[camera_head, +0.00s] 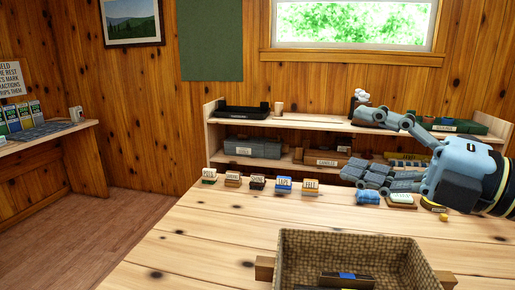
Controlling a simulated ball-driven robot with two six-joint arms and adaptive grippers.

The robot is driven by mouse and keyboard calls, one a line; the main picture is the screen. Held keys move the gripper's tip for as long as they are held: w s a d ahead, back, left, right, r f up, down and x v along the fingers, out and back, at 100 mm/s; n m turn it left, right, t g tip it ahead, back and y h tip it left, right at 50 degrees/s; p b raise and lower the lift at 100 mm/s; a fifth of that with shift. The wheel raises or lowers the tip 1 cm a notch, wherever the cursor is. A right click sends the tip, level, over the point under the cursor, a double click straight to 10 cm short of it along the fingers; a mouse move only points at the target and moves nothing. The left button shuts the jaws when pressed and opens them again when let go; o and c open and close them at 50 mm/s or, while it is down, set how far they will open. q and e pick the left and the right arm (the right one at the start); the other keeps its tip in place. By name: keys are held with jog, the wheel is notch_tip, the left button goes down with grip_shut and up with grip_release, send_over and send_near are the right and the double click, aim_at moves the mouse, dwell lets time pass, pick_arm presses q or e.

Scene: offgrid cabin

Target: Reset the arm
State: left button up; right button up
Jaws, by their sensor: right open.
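My right gripper (358,145) reaches in from the right side of the head view, above the back right of the wooden table (200,235). Its two jointed grey fingers are spread wide apart, one high and one low, with nothing held between them. The blue and black wrist is at the right edge. The gripper hides part of the shelf behind it. My left gripper is out of view.
A wicker basket (408,262) with dark items stands at the table's front. Several small labelled holders (257,183) line the back edge. A blue bundle (368,197) and a labelled block (402,201) lie below the gripper. A wooden shelf (320,121) stands behind. The table's left is clear.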

jog(key=d+r+m+t+h, duration=0.3)
jog(key=d+m+t+h, duration=0.85)
jog(key=m, duration=0.65)
jog(key=s+d+f+m+g+h, duration=0.3)
jog(key=d+f+m+g+h, duration=0.15)
jog(key=f, duration=0.25)
jog(key=s+d+f+m+g+h, duration=0.2)
jog(key=d+f+m+g+h, duration=0.15)
jog(key=f+m+g, duration=0.35)
jog(key=s+a+f+g+y, duration=0.2)
jog(key=s+a+f+g, duration=0.2)
jog(key=s+f, duration=0.35)
jog(key=s+a+f+g+y, duration=0.2)
jog(key=s+a+f+g, duration=0.3)
jog(key=s, duration=0.4)
jog(key=s+d+f+g+b, duration=0.1)
jog(key=d+f+b, duration=0.1)
jog(key=f, duration=1.4)
jog(key=s+d+f+b, duration=0.1)
jog(key=f+b, duration=0.2)
jog(key=f, duration=1.3)
jog(key=s+d+f+g+b, duration=0.1)
jog(key=s+f+b, duration=0.2)
jog(key=s+f, duration=1.5)
jog(key=shift+s+d+f, duration=0.15)
jog(key=shift+d+f, duration=0.05)
jog(key=shift+f, duration=0.35)
